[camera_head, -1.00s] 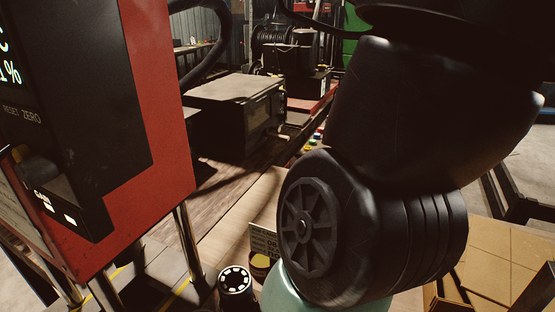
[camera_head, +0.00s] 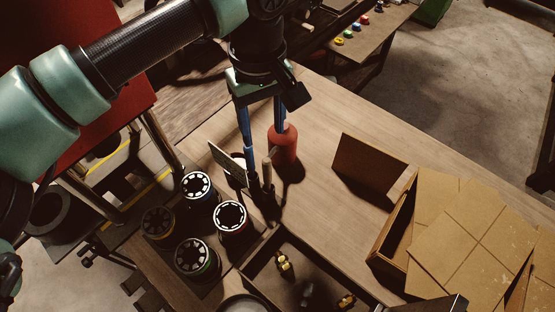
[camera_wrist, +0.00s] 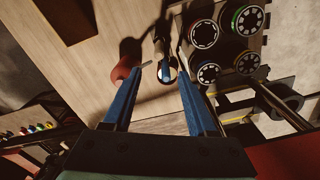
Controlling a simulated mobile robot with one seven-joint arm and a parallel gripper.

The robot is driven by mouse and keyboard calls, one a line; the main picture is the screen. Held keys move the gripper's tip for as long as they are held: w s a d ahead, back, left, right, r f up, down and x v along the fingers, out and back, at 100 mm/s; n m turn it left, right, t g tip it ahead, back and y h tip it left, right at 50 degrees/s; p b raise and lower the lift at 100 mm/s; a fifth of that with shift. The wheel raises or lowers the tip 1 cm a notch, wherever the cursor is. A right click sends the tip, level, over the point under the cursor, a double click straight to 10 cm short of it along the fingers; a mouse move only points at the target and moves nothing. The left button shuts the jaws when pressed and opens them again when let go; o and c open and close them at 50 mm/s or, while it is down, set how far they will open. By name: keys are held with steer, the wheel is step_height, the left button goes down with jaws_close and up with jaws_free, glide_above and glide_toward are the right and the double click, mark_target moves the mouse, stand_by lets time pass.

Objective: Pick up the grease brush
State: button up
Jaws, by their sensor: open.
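My gripper (camera_head: 263,155) is open and points down over the wooden bench, its two blue fingers apart. It also shows in the wrist view (camera_wrist: 160,72). A thin upright tan handle, which looks like the grease brush (camera_head: 267,171), stands just below and between the fingertips in the head view. Its lower end is dark and its bristles are not clear. In the wrist view a small round-topped item (camera_wrist: 161,48) lies between the fingers; I cannot tell whether it is the brush. No finger visibly grips anything.
A red bottle (camera_head: 284,150) stands close beside the fingers. A small sign (camera_head: 228,164) partly hides a tin behind it. Several round crimp dies (camera_head: 230,217) stand left, and a tray of brass fittings (camera_head: 254,268) is in front.

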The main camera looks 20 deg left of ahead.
mark_target(267, 160)
step_height(267, 160, down, 6)
steer(key=b, duration=0.3)
steer(key=shift+s+f, duration=0.1)
steer(key=shift+f, duration=0.15)
steer(key=shift+w+d+f+b, duration=0.1)
steer(key=shift+f+b, duration=0.45)
steer(key=shift+f, duration=1)
steer(key=shift+w+f+b, duration=0.1)
steer(key=shift+f+b, duration=0.4)
steer(key=shift+f, duration=1.05)
jaws_close()
